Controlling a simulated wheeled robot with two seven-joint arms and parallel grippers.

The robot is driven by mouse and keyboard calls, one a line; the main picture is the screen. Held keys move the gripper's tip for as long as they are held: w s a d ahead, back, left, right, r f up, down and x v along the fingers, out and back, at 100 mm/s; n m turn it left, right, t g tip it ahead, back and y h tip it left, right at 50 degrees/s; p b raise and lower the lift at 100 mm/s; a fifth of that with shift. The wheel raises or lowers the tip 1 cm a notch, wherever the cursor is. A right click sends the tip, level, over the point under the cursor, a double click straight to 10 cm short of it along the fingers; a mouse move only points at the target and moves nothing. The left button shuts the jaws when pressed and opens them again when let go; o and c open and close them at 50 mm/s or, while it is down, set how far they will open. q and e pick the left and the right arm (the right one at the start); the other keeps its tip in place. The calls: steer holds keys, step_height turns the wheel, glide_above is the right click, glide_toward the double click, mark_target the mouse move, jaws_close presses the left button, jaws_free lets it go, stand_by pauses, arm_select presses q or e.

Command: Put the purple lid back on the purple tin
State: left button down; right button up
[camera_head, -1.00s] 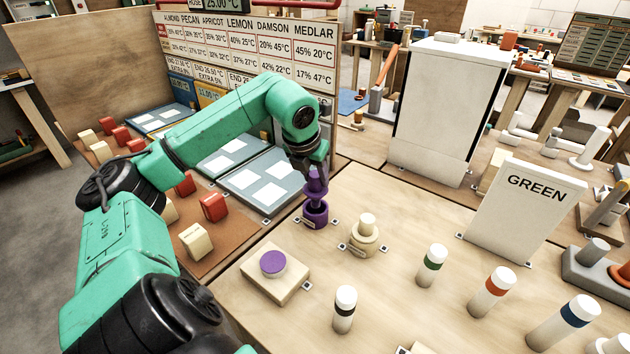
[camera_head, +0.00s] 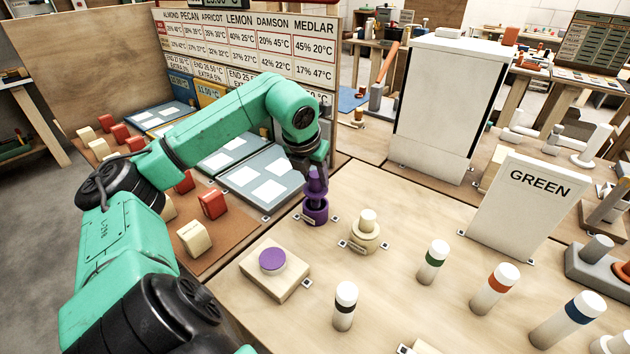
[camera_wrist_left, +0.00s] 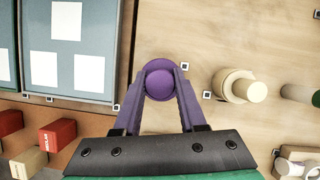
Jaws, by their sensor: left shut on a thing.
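The purple tin (camera_head: 317,214) stands upright on the wooden bench, left of a cream tin. The purple lid (camera_head: 316,187), with its knob up, is at the tin's mouth. I cannot tell whether it is fully seated. My left gripper (camera_head: 315,172) points down from above and is shut on the lid's knob. In the left wrist view, the round purple lid (camera_wrist_left: 159,80) lies between the fingertips of the left gripper (camera_wrist_left: 160,84) and hides most of the tin below. My right gripper is not in view.
A cream tin with a knobbed lid (camera_head: 364,238) stands close on the right. A wooden block with a purple disc (camera_head: 272,262) is nearer. Several white cylinders with coloured bands and a GREEN panel (camera_head: 525,210) stand to the right. Grey-blue trays (camera_head: 262,180) lie left.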

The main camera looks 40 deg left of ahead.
mark_target(315, 190)
arm_select(q)
steer(key=shift+f+b, duration=2)
steer(key=shift+f, duration=0.1)
stand_by(1.4)
steer(key=shift+c, duration=1.9)
jaws_free()
steer(key=p+v, duration=0.1)
steer(key=v, duration=1.3)
steer(key=shift+r+p, duration=0.3)
steer(key=shift+p, duration=0.1)
